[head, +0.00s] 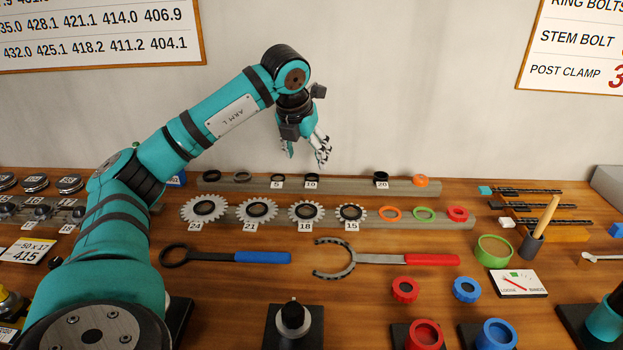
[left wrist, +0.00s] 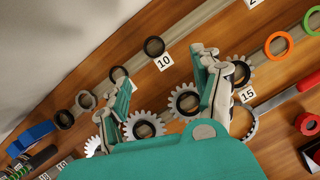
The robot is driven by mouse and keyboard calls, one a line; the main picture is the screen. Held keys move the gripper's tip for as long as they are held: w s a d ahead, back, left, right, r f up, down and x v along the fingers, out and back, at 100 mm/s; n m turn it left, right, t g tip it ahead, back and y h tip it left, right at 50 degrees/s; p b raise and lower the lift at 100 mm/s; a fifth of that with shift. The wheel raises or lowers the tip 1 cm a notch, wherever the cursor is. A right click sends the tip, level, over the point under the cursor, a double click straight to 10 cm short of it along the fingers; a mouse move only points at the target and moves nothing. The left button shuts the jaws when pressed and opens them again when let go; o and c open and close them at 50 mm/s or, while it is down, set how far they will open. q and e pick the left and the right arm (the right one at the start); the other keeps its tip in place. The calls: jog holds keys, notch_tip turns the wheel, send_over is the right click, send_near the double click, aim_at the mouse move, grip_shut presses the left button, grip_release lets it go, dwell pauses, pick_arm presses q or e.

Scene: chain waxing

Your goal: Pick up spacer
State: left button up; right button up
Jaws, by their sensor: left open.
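Dark spacer rings stand along the back rail (head: 345,186). One is over the label 5 (head: 277,176), one over the label 10 (head: 312,177), and one over the label 20 (head: 381,176). In the left wrist view the ring by label 10 (left wrist: 154,46) shows whole, and the ring by label 5 (left wrist: 118,73) is partly behind a finger. My left gripper (head: 321,153) is open and empty, above and apart from the back rail near label 10. Its two fingers (left wrist: 161,78) spread over the rails in the left wrist view. My right gripper is not visible.
Toothed sprockets (head: 257,210) and coloured rings (head: 424,214) sit on the front rail. A blue-handled tool (head: 262,257) and a red-handled wrench (head: 430,260) lie in front. A green ring (head: 494,250) and a brush cup (head: 531,246) stand right. The wall is close behind.

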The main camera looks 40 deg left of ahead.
aim_at(312, 180)
pick_arm(q)
jog(key=x, duration=0.6)
jog(key=a+p+x, duration=0.1)
jog(key=x, duration=0.1)
jog(key=shift+w+f, duration=0.25)
jog(key=shift+w, duration=0.05)
jog(key=shift+c, duration=0.5)
jog(key=c, duration=0.7)
